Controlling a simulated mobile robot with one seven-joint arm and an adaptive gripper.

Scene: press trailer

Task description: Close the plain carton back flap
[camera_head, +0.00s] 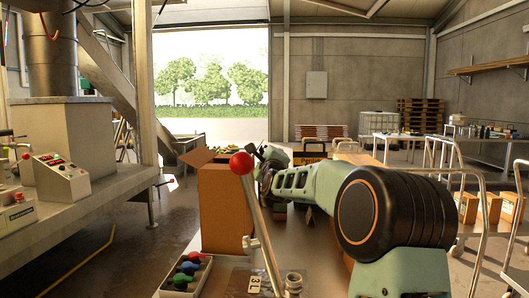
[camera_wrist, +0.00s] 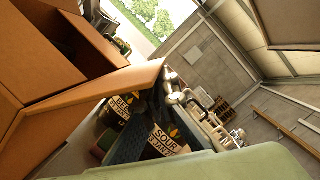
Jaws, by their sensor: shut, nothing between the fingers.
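The plain brown carton (camera_head: 222,214) stands upright on the bench in the head view, with its top open. A raised flap (camera_head: 197,156) shows at its upper left rim. In the wrist view the carton (camera_wrist: 35,55) fills the left side, and a long flap (camera_wrist: 85,97) sticks out from it towards the middle. I cannot tell which side that flap belongs to. My gripper (camera_head: 262,152) is at the carton's upper right, near rim height, shut and empty. Whether it touches a flap is hidden. A red-knobbed lever partly covers the carton's right edge.
The red knob (camera_head: 241,163) and its lever stand in front of the carton. A tray of coloured knobs (camera_head: 186,274) lies at the near left. Labelled dark packages (camera_wrist: 160,142) lie beyond the flap. Metal trolley rails (camera_head: 440,152) stand to the right.

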